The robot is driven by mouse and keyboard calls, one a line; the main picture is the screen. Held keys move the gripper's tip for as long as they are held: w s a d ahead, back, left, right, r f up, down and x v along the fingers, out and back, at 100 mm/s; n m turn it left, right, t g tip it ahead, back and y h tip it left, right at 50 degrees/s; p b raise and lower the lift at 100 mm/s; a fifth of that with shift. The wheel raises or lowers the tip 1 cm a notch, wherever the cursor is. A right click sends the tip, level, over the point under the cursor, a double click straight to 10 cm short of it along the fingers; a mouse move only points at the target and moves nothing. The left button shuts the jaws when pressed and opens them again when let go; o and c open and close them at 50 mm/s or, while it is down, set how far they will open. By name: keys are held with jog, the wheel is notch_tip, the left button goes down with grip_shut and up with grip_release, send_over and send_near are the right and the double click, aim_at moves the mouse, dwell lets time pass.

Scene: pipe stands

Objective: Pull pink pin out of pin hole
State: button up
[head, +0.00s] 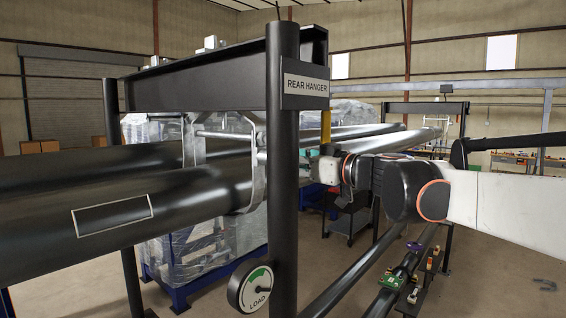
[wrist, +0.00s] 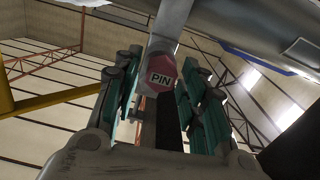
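The pin shows in the wrist view as a pinkish-red hexagonal head (wrist: 161,74) marked "PIN". It sits at the lower end of a grey metal part (wrist: 172,25), and the pin hole itself is hidden. My gripper (wrist: 162,62) has its teal-padded fingers apart, one on each side of the pin head. A gap shows at the left of the head; the right pad is close to it, and I cannot tell if they touch. In the head view my gripper (head: 306,156) is just right of the dark post, by the pipes; the pin cannot be made out there.
The dark rear hanger post (head: 284,190) stands close at the left of my gripper, with a round load gauge (head: 257,287) low on it. Large dark pipes (head: 60,215) run at left. A dark cart (head: 348,208) and a wrapped stack (head: 180,245) stand behind.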

grip_shut()
jog(key=shift+s+d, duration=0.15)
jog(key=shift+s+d, duration=0.2)
jog(key=shift+d, duration=0.1)
dwell(0.3)
jog(key=shift+v, duration=3)
jog(key=s+d+r+p, duration=0.2)
jog(key=s+d+r, duration=0.1)
jog(key=d, duration=0.1)
jog(key=shift+s+d, duration=0.35)
